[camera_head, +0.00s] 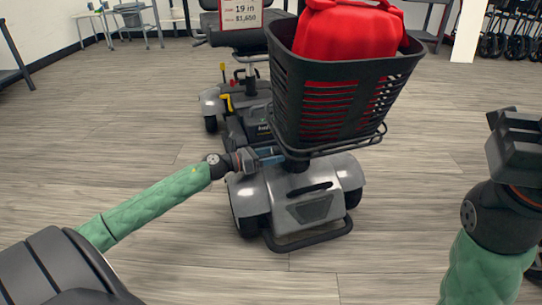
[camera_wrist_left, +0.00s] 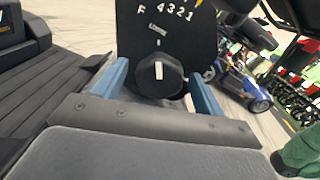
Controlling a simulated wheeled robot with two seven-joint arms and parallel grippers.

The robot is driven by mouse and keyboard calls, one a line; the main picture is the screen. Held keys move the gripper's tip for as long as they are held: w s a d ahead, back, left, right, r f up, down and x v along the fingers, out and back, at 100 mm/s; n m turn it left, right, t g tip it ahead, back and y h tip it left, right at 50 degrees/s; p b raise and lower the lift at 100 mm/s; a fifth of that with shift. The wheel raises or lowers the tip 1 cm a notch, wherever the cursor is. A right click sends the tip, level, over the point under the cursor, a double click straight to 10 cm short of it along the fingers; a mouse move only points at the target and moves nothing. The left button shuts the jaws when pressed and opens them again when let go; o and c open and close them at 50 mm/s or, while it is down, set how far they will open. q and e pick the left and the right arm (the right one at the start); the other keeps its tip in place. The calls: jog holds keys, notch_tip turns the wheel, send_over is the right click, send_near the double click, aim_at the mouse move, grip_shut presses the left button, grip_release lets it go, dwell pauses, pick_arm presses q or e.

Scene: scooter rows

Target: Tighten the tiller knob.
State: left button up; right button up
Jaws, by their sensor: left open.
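The tiller knob (camera_wrist_left: 160,76) is black and faceted with a white pointer line, in the left wrist view. It sits below a dark plate (camera_wrist_left: 165,22) marked "LOCK" and "F 4321". The blue fingers of my left gripper (camera_wrist_left: 157,84) are open, one on each side of the knob. A gap shows on the left; contact on the right is unclear. In the head view my left gripper (camera_head: 262,158) reaches in below the basket at the grey scooter (camera_head: 315,208); the knob is hidden there. My right gripper (camera_head: 516,140) is at the right edge, away from the scooter.
A black basket (camera_head: 300,110) holding a red bag (camera_head: 345,32) overhangs the scooter's front, close above my left gripper. A price sign (camera_head: 240,14) stands behind it. Wood floor (camera_head: 120,130) is clear to the left. A blue scooter (camera_wrist_left: 240,88) shows in the wrist view.

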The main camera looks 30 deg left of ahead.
pick_arm(q)
jog(key=shift+c, duration=0.6)
jog(key=c, duration=0.9)
jog(key=shift+o, duration=0.2)
